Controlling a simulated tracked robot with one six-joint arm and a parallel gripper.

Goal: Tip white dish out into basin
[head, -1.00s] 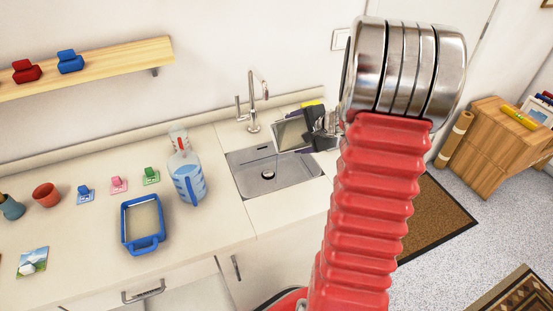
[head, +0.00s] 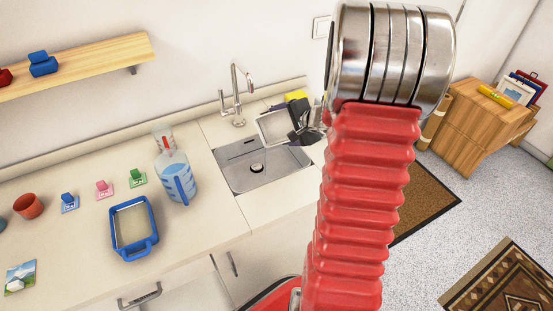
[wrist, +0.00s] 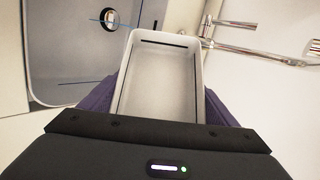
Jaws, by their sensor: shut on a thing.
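The white dish (head: 274,127) is a small rectangular tray, held tilted over the back right part of the grey basin (head: 235,178). My dark gripper (head: 297,120) is shut on it from the right. In the wrist view the dish (wrist: 165,75) sits between my purple-grey fingers (wrist: 160,105), its open inside showing pale and apparently bare. The basin (wrist: 60,60) with its round drain lies to the upper left there. A thin blue streak shows near the drain; I cannot tell what it is.
A tap (head: 236,100) stands behind the basin. Something yellow (head: 294,96) lies behind my gripper.

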